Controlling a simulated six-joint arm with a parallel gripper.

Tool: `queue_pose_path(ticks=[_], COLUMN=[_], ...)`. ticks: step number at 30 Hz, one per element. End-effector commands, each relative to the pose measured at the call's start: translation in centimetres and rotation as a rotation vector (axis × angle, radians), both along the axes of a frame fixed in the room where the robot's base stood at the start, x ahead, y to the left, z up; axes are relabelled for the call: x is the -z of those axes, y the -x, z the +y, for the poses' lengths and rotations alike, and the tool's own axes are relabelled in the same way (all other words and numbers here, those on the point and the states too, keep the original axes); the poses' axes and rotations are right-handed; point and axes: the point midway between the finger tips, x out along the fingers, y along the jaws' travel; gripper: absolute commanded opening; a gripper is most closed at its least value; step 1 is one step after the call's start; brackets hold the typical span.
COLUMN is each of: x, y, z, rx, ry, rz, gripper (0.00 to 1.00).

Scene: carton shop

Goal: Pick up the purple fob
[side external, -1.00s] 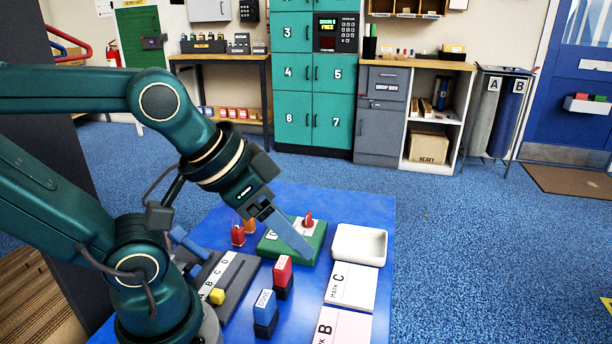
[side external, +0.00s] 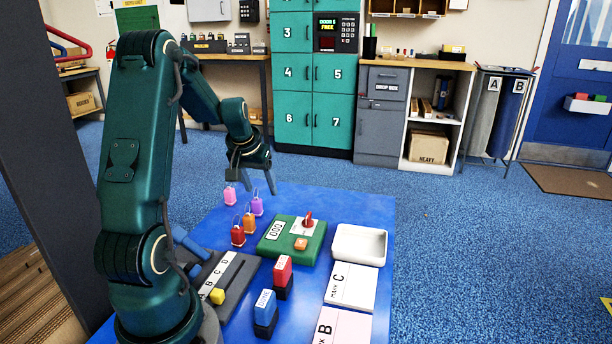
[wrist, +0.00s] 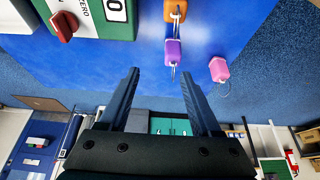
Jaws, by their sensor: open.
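The purple fob (side external: 257,206) stands on the blue table near its far left corner, with a small wire ring on top. It also shows in the wrist view (wrist: 174,53), just beyond the open fingers and between their lines. My gripper (side external: 256,184) is open and empty above the far edge of the table, close to the purple and pink fobs. In the wrist view, my gripper (wrist: 162,82) has its two fingers spread wide, with nothing between them.
A pink fob (side external: 230,195) stands left of the purple one. Orange (side external: 249,223) and red (side external: 238,235) fobs stand nearer. A green box (side external: 272,247) with a red knob sits to the right, beside a white tray (side external: 345,244). The right far table is bare.

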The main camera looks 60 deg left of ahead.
Motion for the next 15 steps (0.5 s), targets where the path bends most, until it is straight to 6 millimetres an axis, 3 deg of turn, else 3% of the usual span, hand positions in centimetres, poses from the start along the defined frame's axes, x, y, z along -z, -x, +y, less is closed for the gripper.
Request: queue_pose_path(ticks=[4, 15], x=[1.4, 4.7], y=[1.5, 0.7], z=[0.9, 1.9], rx=[-0.051, -0.052], ry=[0.030, 0.031], rz=[0.020, 0.021], gripper=[0.65, 0.65])
